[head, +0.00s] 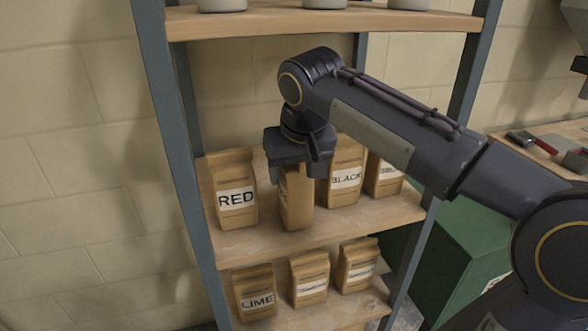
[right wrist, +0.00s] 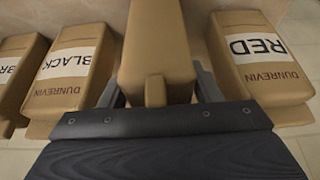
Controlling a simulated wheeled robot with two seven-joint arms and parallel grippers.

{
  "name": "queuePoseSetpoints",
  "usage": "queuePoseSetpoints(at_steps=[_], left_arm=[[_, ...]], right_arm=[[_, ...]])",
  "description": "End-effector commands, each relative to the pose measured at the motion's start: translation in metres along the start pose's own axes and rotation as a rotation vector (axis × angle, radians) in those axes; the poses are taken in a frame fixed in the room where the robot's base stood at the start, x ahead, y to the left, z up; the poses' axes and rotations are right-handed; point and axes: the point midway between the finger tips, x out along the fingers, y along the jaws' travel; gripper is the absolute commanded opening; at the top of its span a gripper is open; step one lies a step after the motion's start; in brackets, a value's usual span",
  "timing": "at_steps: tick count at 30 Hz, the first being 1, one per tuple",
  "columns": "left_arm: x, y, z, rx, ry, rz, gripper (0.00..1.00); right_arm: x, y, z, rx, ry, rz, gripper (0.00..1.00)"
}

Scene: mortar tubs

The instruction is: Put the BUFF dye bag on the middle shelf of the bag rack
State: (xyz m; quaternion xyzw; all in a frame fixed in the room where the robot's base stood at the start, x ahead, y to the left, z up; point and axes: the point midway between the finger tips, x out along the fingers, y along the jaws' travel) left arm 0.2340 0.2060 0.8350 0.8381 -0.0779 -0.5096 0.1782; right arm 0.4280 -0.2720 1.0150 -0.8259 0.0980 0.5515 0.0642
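My right gripper (head: 300,172) points down over the middle shelf (head: 330,232) of the bag rack. Its fingers sit close against both sides of a brown paper bag (head: 297,205), which also shows between the fingers in the right wrist view (right wrist: 153,45). The bag is upright at the shelf, between the RED bag (head: 235,190) and the BLACK bag (head: 345,172). It is turned differently from its neighbours, and its label cannot be read, so I cannot confirm it is BUFF. Whether its base touches the shelf is hard to tell. My left gripper is not in view.
Another bag (head: 384,178) stands right of BLACK, partly behind my arm. The lower shelf holds the LIME bag (head: 256,292) and two more bags. White tubs stand on the top shelf (head: 325,22). Blue-grey rack posts (head: 180,130) flank the shelves. A green box (head: 465,255) is at right.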

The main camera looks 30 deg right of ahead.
Motion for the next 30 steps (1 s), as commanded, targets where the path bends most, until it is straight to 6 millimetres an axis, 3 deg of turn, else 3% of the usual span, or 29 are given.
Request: queuePoseSetpoints(at_steps=[3,11,16,30], left_arm=[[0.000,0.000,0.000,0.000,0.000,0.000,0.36],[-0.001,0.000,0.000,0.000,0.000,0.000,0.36],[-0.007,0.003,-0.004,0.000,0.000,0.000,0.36],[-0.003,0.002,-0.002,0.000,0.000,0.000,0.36]], right_arm=[[0.000,0.000,0.000,0.000,0.000,0.000,0.72],[-0.001,0.000,0.000,0.000,0.000,0.000,0.72],[-0.017,0.000,-0.002,-0.001,0.002,-0.001,0.72],[-0.052,-0.001,0.089,-0.001,0.003,-0.001,0.72]])
